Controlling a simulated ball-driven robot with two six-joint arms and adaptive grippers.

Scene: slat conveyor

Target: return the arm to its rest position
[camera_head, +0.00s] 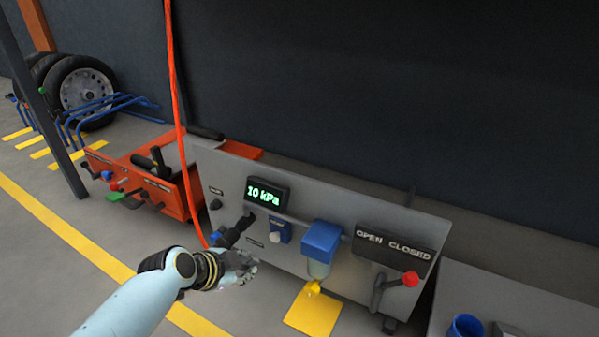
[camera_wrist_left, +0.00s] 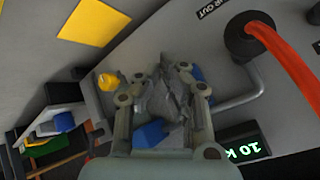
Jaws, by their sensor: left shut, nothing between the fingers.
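My left arm comes in from the lower left in the head view. Its left gripper (camera_head: 246,266) is in front of the grey panel (camera_head: 345,277), below the display (camera_head: 264,194) that reads 10 kPa. The gripper is shut and empty. In the wrist view, the fingers of the left gripper (camera_wrist_left: 168,98) are together in the middle of the picture, with the panel behind them. I cannot tell whether the fingers touch the panel. My right gripper is in neither view.
Right of the gripper are a blue-topped filter (camera_head: 321,241) and a red-knobbed lever (camera_head: 398,282) under an OPEN CLOSED sign (camera_head: 393,244). An orange hose (camera_head: 174,100) hangs left of the display. A red unit (camera_head: 178,190) stands left. The floor (camera_head: 45,280) at lower left is clear.

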